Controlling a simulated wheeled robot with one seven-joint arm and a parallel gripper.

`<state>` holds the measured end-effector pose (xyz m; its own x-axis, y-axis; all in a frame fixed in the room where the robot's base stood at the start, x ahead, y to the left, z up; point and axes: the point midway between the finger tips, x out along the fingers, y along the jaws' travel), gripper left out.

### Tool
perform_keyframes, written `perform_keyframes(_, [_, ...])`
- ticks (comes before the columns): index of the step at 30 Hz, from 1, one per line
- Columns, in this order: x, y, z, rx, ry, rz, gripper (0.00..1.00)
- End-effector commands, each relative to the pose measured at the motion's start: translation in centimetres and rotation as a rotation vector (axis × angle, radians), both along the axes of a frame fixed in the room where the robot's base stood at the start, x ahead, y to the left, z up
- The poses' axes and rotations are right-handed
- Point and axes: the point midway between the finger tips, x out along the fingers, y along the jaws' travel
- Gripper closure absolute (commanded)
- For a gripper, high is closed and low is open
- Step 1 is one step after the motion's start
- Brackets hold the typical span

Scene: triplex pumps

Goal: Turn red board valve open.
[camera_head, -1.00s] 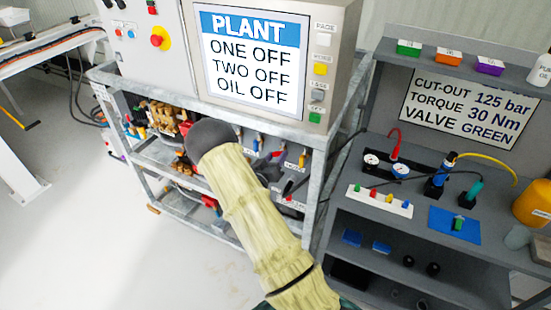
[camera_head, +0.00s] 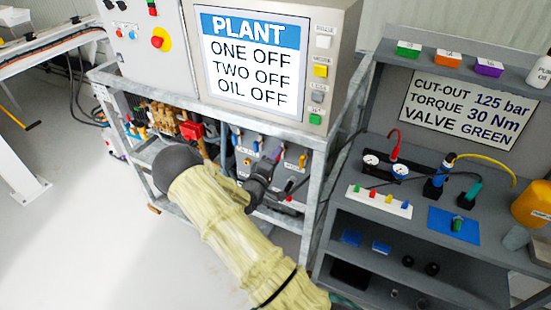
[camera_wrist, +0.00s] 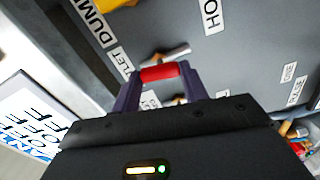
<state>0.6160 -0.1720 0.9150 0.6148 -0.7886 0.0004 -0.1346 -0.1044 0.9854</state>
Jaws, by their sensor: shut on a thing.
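The red valve handle (camera_wrist: 160,72) sits between the two purple fingertips of my gripper (camera_wrist: 158,80) in the wrist view. My gripper is shut on this handle, with a finger on each side. In the head view my gripper (camera_head: 276,154) is at the grey valve board (camera_head: 244,143) inside the metal frame. There the red handle cannot be made out clearly behind the fingers and wrist. In the wrist view the grey board (camera_wrist: 245,62) carries white labels, partly readable as "DUM" and "HO".
Other board valves with blue and yellow handles stand close beside my gripper. The galvanised frame (camera_head: 318,190) encloses the board, below the plant screen (camera_head: 250,62). A grey workbench (camera_head: 390,225) with small parts stands at the right. Floor at the left is clear.

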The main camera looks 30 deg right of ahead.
Motion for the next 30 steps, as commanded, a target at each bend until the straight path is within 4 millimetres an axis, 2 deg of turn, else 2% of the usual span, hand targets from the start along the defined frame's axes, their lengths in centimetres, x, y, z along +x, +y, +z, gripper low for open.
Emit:
perform_keyframes(10, [0.02, 0.11, -0.14, -0.099, 0.132, 0.002, 0.79])
perform_keyframes(25, [0.01, 0.11, -0.17, -0.115, 0.151, 0.002, 0.79])
perform_keyframes(26, [0.01, 0.11, -0.17, -0.115, 0.151, 0.002, 0.52])
perform_keyframes(28, [0.0, 0.1, -0.16, -0.114, 0.151, 0.002, 0.39])
perform_keyframes(29, [0.0, 0.09, -0.15, -0.114, 0.151, 0.002, 0.35])
perform_keyframes(30, [0.01, 0.08, -0.13, -0.114, 0.151, 0.002, 0.35])
